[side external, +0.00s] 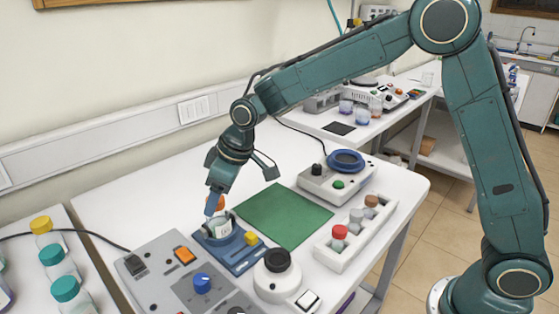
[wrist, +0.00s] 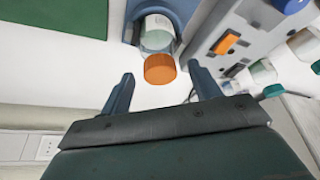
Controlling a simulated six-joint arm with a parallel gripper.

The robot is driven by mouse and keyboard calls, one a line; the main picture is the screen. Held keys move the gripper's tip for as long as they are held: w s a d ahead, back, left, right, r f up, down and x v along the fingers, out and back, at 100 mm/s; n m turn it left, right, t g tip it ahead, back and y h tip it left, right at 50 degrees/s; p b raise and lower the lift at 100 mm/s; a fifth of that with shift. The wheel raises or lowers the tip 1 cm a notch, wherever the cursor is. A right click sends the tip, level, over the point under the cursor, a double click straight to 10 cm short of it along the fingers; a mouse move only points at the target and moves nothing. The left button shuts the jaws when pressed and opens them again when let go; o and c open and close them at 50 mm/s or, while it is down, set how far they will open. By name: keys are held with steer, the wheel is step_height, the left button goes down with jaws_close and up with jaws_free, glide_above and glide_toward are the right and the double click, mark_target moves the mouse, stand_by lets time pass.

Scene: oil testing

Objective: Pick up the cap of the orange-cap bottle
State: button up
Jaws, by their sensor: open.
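The orange cap (wrist: 159,68) is on top of a pale bottle (wrist: 157,35) that stands in a round holder of a blue fixture (wrist: 184,10).
A grey control box (side external: 165,275) with an orange switch and a blue knob stands left of the fixture. A green mat (side external: 280,216) lies behind it. A white rack (side external: 352,232) with capped bottles and a white round device (side external: 277,277) are to the right.

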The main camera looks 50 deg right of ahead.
stand_by(0.5)
steer(key=c, duration=1)
steer(key=shift+c, duration=0.2)
step_height(320, 180, up, 20)
stand_by(0.7)
